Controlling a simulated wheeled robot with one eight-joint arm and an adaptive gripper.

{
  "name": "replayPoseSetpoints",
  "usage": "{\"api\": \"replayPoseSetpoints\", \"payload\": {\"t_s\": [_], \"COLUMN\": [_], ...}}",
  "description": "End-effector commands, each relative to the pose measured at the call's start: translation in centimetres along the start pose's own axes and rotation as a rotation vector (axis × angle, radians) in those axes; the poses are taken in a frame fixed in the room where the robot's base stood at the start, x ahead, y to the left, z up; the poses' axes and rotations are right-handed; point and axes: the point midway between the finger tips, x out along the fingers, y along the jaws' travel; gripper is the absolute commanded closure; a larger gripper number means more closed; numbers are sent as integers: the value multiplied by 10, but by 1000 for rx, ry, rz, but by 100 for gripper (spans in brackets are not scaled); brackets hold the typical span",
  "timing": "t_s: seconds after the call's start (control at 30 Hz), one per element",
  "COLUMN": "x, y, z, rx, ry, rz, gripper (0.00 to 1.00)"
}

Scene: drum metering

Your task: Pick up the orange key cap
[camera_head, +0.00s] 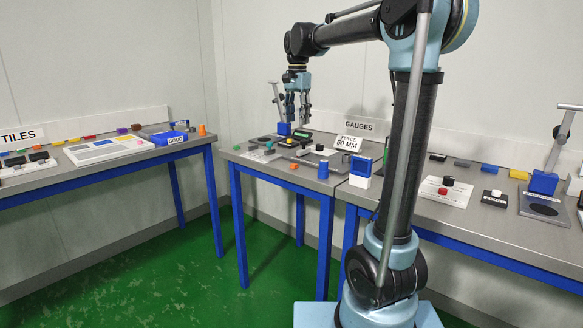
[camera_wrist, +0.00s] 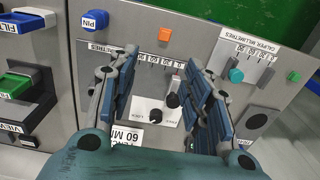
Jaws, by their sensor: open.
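Several small orange items show, and I cannot tell for sure which one is the key cap. In the wrist view one orange block (camera_wrist: 165,34) lies on the grey table by its front edge. In the head view an orange block (camera_head: 294,166) sits near the front edge of the gauge table, and an orange piece (camera_head: 202,130) stands on the left table. My gripper (camera_head: 290,121) is open and empty over the gauge table; its fingers (camera_wrist: 160,60) straddle the view of a slider gauge.
A blue pin (camera_head: 323,169) stands near the front edge. The fence gauge sign (camera_head: 348,143) and a blue-and-white block (camera_head: 361,170) stand to the right. The caliper plate (camera_wrist: 250,60) has a teal knob (camera_wrist: 236,75). The green floor in front is clear.

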Motion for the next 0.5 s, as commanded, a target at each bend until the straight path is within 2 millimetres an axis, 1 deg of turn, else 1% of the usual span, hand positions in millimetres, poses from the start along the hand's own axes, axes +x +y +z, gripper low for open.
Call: {"api": "replayPoseSetpoints", "payload": {"t_s": [0.03, 0.17, 0.27, 0.5], "x": [-2, 2, 14, 57], "y": [-7, -17, -19, -22], "z": [2, 6, 10, 15], "rx": [3, 7, 3, -5], "ry": [-1, -2, -3, -3], "rz": [2, 4, 4, 4], "gripper": [55, 55, 55, 55]}}
